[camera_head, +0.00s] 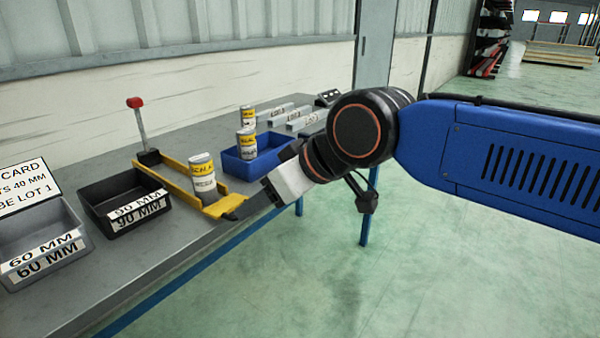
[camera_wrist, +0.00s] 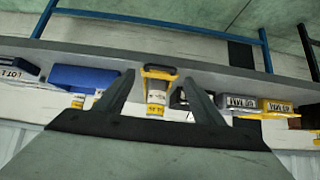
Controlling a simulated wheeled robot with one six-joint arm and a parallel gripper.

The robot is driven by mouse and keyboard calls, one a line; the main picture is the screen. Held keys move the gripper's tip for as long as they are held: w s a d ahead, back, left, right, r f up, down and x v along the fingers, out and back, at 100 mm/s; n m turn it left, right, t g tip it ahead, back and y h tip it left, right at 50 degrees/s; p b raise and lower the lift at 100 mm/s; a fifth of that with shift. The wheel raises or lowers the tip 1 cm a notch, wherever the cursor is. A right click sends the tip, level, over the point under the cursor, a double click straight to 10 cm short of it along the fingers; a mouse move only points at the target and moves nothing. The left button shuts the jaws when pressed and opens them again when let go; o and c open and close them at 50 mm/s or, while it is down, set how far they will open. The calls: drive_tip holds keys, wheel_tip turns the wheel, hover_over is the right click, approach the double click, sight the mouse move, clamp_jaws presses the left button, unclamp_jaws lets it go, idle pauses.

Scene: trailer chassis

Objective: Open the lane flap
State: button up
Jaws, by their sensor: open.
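A yellow lane (camera_head: 168,183) runs along the grey table with a yellow-and-white can (camera_head: 203,182) standing in its front end. A yellow flap-like end piece (camera_head: 220,206) closes the front of the lane by the table edge; it also shows in the wrist view (camera_wrist: 160,69). My gripper (camera_head: 238,210) is at that end, its dark fingers close to the yellow piece. In the wrist view my gripper (camera_wrist: 159,77) is open, with the can (camera_wrist: 157,93) and yellow end piece between the fingers in the picture. I cannot tell whether they touch.
A black bin marked 90 MM (camera_head: 100,190) and a grey bin marked 60 MM (camera_head: 30,235) stand left of the lane. A red-topped post (camera_head: 138,115) rises at its back. A blue bin (camera_head: 240,165) with cans nearby and grey blocks (camera_head: 300,122) are to the right.

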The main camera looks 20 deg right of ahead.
drive_tip(key=v, duration=1.2)
drive_tip(key=shift+r, duration=0.1)
drive_tip(key=shift+c, duration=0.7)
